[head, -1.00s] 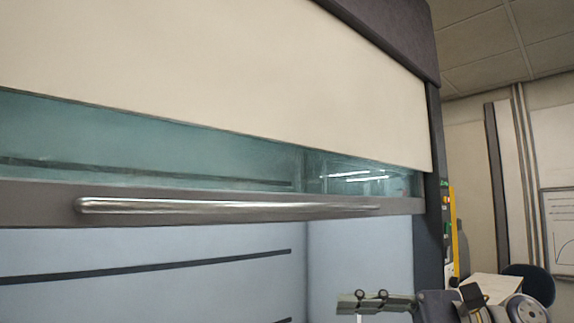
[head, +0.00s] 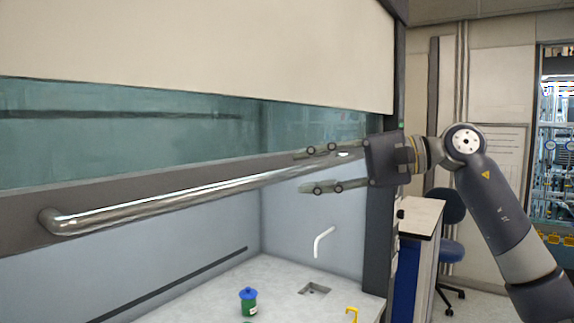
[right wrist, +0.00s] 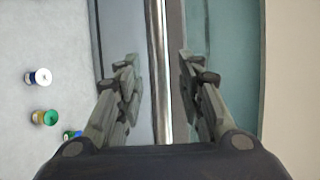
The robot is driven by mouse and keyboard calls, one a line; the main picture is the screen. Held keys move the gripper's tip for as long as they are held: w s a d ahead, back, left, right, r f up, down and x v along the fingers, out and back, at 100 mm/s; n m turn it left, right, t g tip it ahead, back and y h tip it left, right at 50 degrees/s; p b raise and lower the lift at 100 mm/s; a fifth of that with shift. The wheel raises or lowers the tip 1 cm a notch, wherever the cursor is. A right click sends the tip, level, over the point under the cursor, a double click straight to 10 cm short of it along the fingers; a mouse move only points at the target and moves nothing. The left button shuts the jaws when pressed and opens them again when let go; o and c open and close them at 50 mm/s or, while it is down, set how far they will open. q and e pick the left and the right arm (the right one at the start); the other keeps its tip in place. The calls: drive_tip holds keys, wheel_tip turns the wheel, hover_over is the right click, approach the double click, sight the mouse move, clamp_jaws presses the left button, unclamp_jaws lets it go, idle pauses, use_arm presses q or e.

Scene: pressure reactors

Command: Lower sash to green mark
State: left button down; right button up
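The fume hood sash (head: 200,135) is a teal glass pane, partly raised, with a grey bottom rail (head: 20,222) and a long shiny handle bar (head: 180,197). A small green spot (head: 401,125) shows on the dark right post; I cannot tell if it is the task's green mark. My right gripper (head: 300,172) is open at the right end of the bar, one finger above and one below. In the right wrist view, the bar (right wrist: 160,60) runs between the spread fingers (right wrist: 160,72), with gaps on both sides. My left gripper is out of view.
Below the sash, the pale hood worktop (head: 225,290) holds a green jar with a blue lid (head: 248,301), a sink (head: 314,289) and a white spout (head: 323,241). A blue chair (head: 448,250) and bench (head: 418,216) stand to the right.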

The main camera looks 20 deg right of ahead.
sight(290, 173)
drive_tip(key=p+x, duration=0.1)
drive_tip(key=x, duration=0.4)
drive_tip(key=shift+a+r, duration=0.15)
drive_tip(key=shift+a, duration=0.15)
drive_tip(key=shift+d, duration=0.3)
drive_tip(key=shift+a, duration=0.15)
drive_tip(key=shift+c, duration=0.6)
drive_tip(key=shift+w+a, duration=0.1)
drive_tip(key=shift+a, duration=0.05)
clamp_jaws()
